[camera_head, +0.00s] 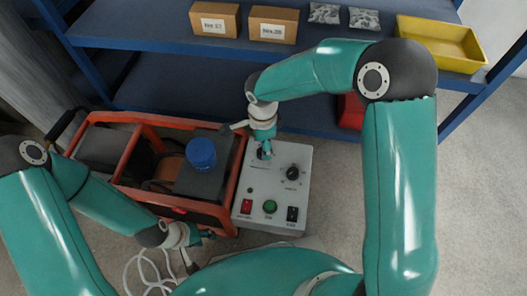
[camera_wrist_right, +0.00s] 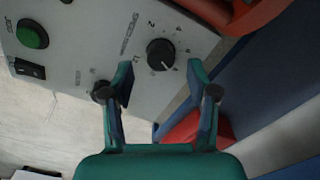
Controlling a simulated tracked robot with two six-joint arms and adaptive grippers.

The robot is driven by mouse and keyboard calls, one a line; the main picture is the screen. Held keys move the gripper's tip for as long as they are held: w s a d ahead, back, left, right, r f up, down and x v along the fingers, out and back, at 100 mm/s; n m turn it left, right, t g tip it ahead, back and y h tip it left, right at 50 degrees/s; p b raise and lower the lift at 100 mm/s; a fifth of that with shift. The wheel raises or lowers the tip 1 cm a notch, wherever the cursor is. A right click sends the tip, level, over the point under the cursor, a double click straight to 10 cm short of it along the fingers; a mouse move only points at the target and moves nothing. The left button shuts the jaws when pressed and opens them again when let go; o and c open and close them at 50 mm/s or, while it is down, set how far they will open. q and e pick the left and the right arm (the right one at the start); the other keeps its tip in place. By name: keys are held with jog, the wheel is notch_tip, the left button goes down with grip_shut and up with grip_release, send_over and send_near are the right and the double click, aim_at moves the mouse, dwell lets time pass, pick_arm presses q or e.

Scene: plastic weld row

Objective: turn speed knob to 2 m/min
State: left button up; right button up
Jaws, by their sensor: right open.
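The grey control panel (camera_head: 272,185) carries two black knobs. The speed knob (camera_wrist_right: 161,54) has printed marks around it and a short white pointer line on its lower side in the wrist view; I cannot read its setting surely. My right gripper (camera_head: 264,153) is over this knob, which it mostly hides in the head view. In the wrist view the right gripper (camera_wrist_right: 160,75) is open, with the knob just beyond and between its fingertips; contact is unclear. The second knob (camera_head: 292,173) is partly behind a finger in the wrist view. My left gripper (camera_head: 190,238) is low at the left, fingers unclear.
The panel also has a red switch (camera_head: 246,206), a green button (camera_head: 270,206) and a black switch (camera_head: 292,213). An orange-framed machine (camera_head: 230,190) with a blue cap (camera_head: 201,152) stands left. A blue shelf (camera_head: 150,32) with boxes is behind. A white cable (camera_head: 148,272) lies on the floor.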

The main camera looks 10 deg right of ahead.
jog(key=shift+f+b, duration=0.3)
jog(key=shift+f, duration=1.25)
